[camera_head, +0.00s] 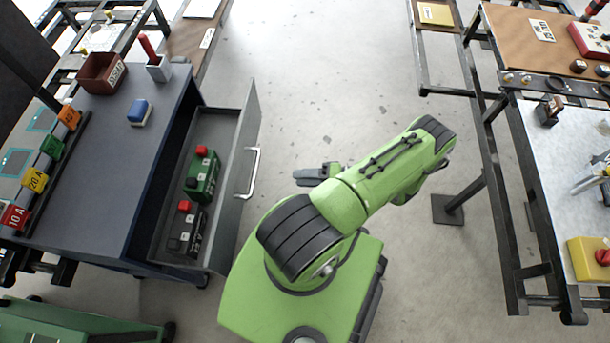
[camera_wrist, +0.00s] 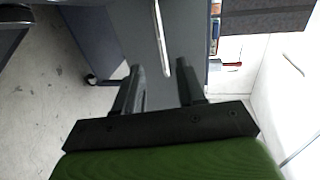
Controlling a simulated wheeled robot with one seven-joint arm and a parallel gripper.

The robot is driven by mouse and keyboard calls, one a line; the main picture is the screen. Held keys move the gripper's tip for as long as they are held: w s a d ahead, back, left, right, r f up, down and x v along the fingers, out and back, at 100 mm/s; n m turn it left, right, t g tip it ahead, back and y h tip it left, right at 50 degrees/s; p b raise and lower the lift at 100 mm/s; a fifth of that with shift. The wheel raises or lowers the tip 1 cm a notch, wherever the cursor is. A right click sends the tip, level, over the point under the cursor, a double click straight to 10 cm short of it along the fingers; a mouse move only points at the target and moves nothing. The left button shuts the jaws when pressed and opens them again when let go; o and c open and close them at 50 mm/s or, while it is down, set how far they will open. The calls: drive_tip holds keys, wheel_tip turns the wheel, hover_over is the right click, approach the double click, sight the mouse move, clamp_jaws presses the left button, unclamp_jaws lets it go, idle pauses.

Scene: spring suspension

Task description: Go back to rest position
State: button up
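My green arm stands in the aisle between the left workbench and the right tables. My gripper (camera_head: 312,174) shows partly beside the arm, over the floor, to the right of the open drawer. In the wrist view, the two dark fingers of my gripper (camera_wrist: 160,83) are spread apart with nothing between them. Beyond the fingers is the grey drawer front with its light handle (camera_wrist: 161,38). The gripper is apart from the drawer handle in the head view.
The open drawer (camera_head: 238,190) juts into the aisle and holds a green block (camera_head: 202,178) and a black block (camera_head: 187,232) with red parts. The left bench (camera_head: 105,175) carries colored fuses and a blue-topped item (camera_head: 139,112). Floor behind the arm is clear.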

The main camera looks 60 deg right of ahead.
idle(0.6)
drive_tip(key=w+a+r+n+g+p, duration=0.25)
drive_tip(key=w+r+g, duration=0.2)
drive_tip(key=r, duration=0.45)
drive_tip(key=w+a+r+n+g+p, duration=0.15)
drive_tip(key=w+r+n+g, duration=0.3)
drive_tip(key=r, duration=0.45)
drive_tip(key=w+a+r+n+g+p, duration=0.15)
drive_tip(key=w+r+g, duration=0.3)
drive_tip(key=r, duration=0.55)
drive_tip(key=a+r+n+h+p, duration=0.3)
drive_tip(key=a+r, duration=0.6)
drive_tip(key=r, duration=0.3)
drive_tip(key=s+a+r+n+t+h+p, duration=0.2)
drive_tip(key=s+a+r+t+p, duration=0.1)
drive_tip(key=s+a+r, duration=0.4)
wheel_tip(320, 180, up, 2)
drive_tip(key=shift+s+a+r+t, duration=0.1)
drive_tip(key=shift+s+a+t, duration=0.1)
drive_tip(key=shift+a+t, duration=0.4)
drive_tip(key=shift+n, duration=0.25)
